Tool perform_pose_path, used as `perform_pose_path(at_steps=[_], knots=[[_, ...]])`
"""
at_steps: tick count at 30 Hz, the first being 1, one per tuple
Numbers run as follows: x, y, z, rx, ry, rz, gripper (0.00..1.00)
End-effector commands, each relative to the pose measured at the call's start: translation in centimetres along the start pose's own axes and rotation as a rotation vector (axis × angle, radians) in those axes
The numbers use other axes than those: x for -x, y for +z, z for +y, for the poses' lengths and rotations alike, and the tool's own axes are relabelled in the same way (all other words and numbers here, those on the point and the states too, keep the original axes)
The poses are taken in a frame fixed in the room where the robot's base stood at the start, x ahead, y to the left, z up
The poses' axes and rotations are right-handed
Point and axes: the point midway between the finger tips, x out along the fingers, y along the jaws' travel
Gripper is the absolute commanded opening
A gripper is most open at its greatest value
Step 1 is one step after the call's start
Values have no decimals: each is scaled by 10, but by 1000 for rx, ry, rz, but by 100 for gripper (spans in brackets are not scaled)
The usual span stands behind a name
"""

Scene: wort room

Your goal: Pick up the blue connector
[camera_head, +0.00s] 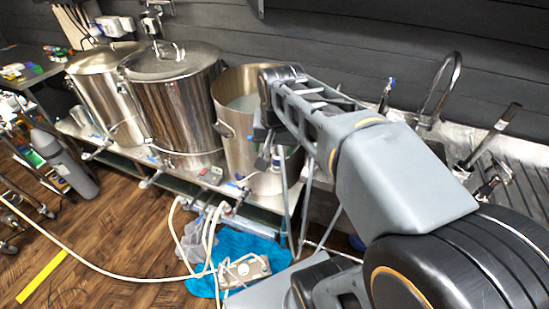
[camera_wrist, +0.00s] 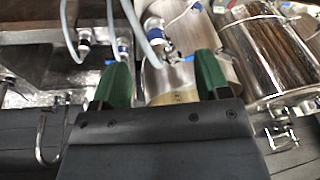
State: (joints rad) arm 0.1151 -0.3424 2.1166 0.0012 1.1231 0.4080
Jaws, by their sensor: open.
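I cannot tell which is the blue connector of the task. My gripper (camera_wrist: 160,74) is open, with its two green fingers apart and nothing held between them. The valve with the blue collar lies beyond the gap, apart from the fingers. In the head view, a small blue part (camera_head: 277,161) shows below my wrist, in front of the right pot; my arm hides much around it.
Steel pots stand on a low bench: left (camera_head: 104,95), middle (camera_head: 178,105) and an open right one (camera_head: 230,130). A sink tap (camera_head: 441,90) is at right. Pale hoses (camera_head: 120,274), a blue cloth (camera_head: 235,245) and a pump (camera_head: 245,270) lie on the floor.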

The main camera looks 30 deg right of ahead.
Motion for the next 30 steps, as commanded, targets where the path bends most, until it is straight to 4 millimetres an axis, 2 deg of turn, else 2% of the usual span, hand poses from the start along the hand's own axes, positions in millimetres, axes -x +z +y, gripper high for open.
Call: perform_pose_path(at_steps=[1,6,12,16,24,30], knots=[[-8,-17,-2,-92,21,-35,69],[-20,-64,-3,-382,91,-121,69],[-33,-96,3,-600,153,-173,69],[-49,-100,7,-655,170,-185,69],[-95,-91,12,-663,172,-186,69],[-114,-87,14,-662,170,-184,69]])
